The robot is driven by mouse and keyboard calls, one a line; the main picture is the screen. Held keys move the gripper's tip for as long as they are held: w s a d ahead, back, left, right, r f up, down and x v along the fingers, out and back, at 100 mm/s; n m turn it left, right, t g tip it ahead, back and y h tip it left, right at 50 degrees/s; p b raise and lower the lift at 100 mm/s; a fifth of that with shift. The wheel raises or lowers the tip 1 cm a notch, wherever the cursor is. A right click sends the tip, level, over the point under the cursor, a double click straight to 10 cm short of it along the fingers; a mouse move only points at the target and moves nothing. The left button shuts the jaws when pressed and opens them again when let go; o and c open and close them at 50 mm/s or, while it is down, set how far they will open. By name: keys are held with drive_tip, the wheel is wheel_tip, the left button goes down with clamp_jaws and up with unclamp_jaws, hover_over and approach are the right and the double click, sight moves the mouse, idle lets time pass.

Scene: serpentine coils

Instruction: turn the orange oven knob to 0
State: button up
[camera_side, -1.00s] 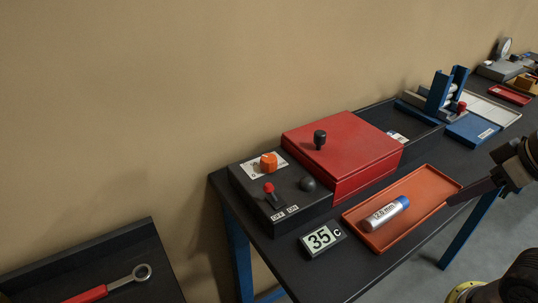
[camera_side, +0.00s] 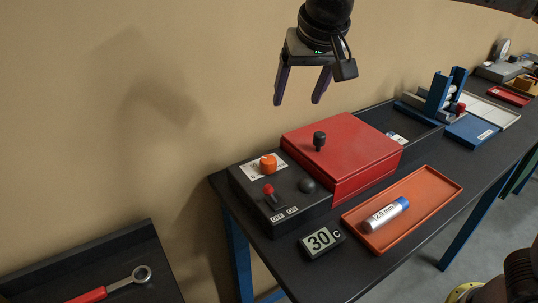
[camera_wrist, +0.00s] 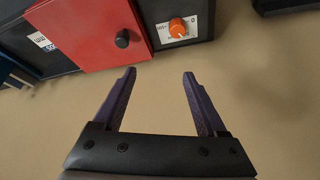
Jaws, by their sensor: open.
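The orange oven knob (camera_side: 268,163) stands on a white dial plate on top of the black control box (camera_side: 290,208), at the left of the red oven lid. It also shows in the wrist view, where the orange knob (camera_wrist: 178,27) sits on its plate with a 0 at the right. My gripper (camera_side: 297,101) is open and empty, fingers down, in the air above and behind the red lid. In the wrist view my gripper (camera_wrist: 158,72) has its fingers apart, short of the knob. The knob's exact pointer reading is too small to tell.
A red-handled switch (camera_side: 268,190) and a dark round button (camera_side: 307,185) share the control box. The red lid (camera_side: 345,150) has a black handle (camera_side: 319,140). A display (camera_side: 320,240) reads 30 C. An orange tray (camera_side: 428,196) holds a 2.0 mm cylinder (camera_side: 386,214).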

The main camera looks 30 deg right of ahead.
drive_tip(key=n, duration=0.1)
approach(269, 159)
drive_tip(key=shift+g, duration=0.3)
drive_tip(key=x, duration=0.8)
drive_tip(key=shift+w+f, duration=0.25)
drive_tip(key=shift+w, duration=0.15)
drive_tip(key=shift+c, duration=0.2)
clamp_jaws()
